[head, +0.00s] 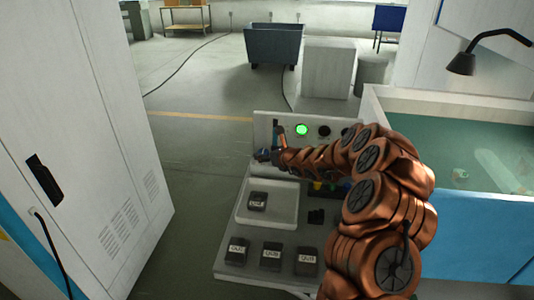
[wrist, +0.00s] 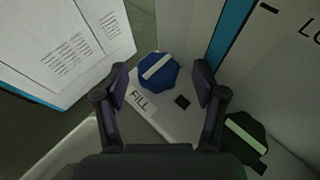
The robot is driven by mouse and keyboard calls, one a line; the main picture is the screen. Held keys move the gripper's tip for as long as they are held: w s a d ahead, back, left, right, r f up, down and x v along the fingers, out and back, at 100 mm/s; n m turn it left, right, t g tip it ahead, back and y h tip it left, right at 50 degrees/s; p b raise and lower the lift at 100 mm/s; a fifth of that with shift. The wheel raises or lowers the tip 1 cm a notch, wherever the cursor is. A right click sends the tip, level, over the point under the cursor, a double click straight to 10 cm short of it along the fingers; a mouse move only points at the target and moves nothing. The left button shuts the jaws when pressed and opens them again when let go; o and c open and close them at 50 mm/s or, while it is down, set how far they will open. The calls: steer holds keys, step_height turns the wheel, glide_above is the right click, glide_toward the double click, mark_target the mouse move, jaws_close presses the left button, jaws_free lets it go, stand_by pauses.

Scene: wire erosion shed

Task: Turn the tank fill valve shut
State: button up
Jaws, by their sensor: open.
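The tank fill valve is a blue many-sided knob (wrist: 158,70) with a white bar across it, at the upper middle of the wrist view. The bar slants from lower left to upper right. A FILL label (wrist: 140,100) lies just below it, with a small black square (wrist: 182,102) to the right. My gripper (wrist: 161,72) is open, one finger on each side of the knob in the picture; I cannot tell whether they touch it. In the head view my gripper (head: 268,151) is at the panel's left end, and the knob is not clear there.
A dark green knob (wrist: 245,135) with a pale bar sits right of my right finger. A white cabinet (head: 100,130) stands at left. The panel (head: 265,122) has a lit green button (head: 302,130). A water-filled tank (head: 470,150) is at right. Labelled dark blocks (head: 271,255) lie in front.

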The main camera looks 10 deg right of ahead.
steer(key=shift+a, duration=0.15)
steer(key=shift+c, duration=0.3)
steer(key=shift+c, duration=0.7)
steer(key=c, duration=0.9)
steer(key=shift+c, duration=0.2)
